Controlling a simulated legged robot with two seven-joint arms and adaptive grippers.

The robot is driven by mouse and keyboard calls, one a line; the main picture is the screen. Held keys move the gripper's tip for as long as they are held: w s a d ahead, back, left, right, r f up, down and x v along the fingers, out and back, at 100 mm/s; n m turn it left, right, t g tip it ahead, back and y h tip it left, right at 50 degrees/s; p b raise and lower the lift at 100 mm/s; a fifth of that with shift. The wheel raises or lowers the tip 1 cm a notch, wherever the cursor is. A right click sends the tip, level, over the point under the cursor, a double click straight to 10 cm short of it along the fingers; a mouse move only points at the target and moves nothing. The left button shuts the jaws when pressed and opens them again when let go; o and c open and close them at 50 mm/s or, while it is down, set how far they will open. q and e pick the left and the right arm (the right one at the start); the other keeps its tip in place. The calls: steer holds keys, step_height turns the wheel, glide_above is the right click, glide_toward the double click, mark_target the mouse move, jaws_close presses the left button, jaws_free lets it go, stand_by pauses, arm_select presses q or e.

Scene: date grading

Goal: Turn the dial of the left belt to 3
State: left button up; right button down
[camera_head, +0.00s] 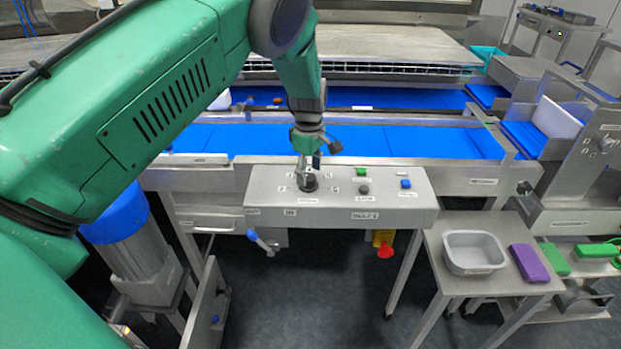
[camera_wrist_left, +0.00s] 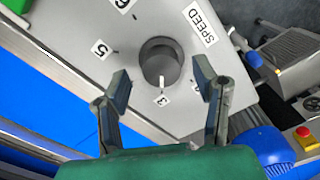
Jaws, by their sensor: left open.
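The dark round dial (camera_head: 309,185) sits on the grey control panel (camera_head: 260,190) in front of the blue belt (camera_head: 370,140). In the left wrist view the dial (camera_wrist_left: 160,58) has a white pointer mark directed at the "3" label (camera_wrist_left: 162,98). A "5" label (camera_wrist_left: 100,48) and a "SPEED" label (camera_wrist_left: 200,22) are nearby. My left gripper (camera_head: 308,172) is above the dial, pointing down. In the wrist view its fingers (camera_wrist_left: 161,72) are apart, one on each side of the dial, with visible gaps. I cannot tell their height over the panel. My right gripper is not in view.
A side table with a grey tub (camera_head: 473,270) and a purple block (camera_head: 529,262) stands right.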

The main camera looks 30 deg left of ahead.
mark_target(310, 176)
arm_select(q)
step_height(310, 176, up, 9)
stand_by(0.3)
steer(key=shift+w+d+r, duration=0.1)
stand_by(0.4)
